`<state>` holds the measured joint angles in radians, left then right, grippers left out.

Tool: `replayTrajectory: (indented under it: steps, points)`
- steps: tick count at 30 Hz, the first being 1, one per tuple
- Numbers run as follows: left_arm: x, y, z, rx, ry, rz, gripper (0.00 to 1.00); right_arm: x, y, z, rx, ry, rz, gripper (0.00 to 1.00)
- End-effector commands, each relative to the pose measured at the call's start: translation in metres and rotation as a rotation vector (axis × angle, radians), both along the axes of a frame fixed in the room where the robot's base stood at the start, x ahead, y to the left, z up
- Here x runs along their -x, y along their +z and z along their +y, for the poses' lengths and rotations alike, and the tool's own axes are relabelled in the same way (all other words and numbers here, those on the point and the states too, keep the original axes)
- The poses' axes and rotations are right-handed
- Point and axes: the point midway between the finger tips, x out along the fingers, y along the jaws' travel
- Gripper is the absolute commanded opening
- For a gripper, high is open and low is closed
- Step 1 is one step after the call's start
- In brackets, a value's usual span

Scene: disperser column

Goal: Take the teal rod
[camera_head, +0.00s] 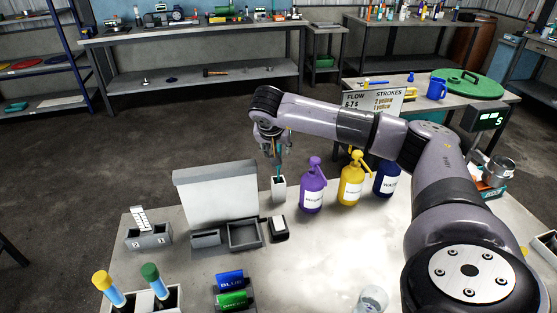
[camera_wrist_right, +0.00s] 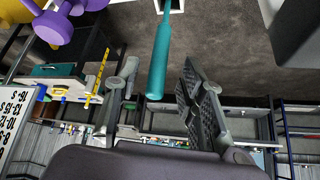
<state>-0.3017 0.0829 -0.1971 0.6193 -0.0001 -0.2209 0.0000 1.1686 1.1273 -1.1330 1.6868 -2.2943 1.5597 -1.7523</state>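The teal rod (camera_wrist_right: 160,55) stands in a small white holder (camera_head: 279,190) near the table's back edge. In the head view only a little of the rod shows above the holder, below my right gripper (camera_head: 275,150). In the right wrist view my right gripper (camera_wrist_right: 160,95) is open, with one finger on each side of the rod's free end. Gaps show between the rod and both fingers. The holder's edge also shows at the top of the wrist view (camera_wrist_right: 177,5). My left gripper is not in view.
Purple (camera_head: 312,190), yellow (camera_head: 350,183) and blue (camera_head: 386,182) pump bottles stand right of the holder. A pale upright panel (camera_head: 217,195) stands to its left, with dark trays (camera_head: 244,235) in front. A clear glass (camera_head: 371,299) stands at the front. The table's middle is clear.

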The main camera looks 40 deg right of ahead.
Motion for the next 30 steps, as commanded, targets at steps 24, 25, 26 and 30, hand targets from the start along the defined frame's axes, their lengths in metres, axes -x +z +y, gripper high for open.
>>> replayTrajectory:
  steps: [24, 25, 26, 30]
  points:
    - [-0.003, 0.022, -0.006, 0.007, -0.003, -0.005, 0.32, -0.016, -0.046, -0.025, 0.0, 0.001, 0.001, 0.3]
    - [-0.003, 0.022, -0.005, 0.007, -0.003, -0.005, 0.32, -0.016, -0.046, -0.025, 0.0, 0.001, 0.001, 0.28]
    - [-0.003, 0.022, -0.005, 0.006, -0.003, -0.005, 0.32, -0.016, -0.046, -0.024, 0.0, 0.001, 0.001, 0.27]
    - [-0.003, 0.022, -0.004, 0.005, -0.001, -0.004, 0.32, -0.016, -0.046, -0.025, 0.0, 0.001, 0.001, 0.17]
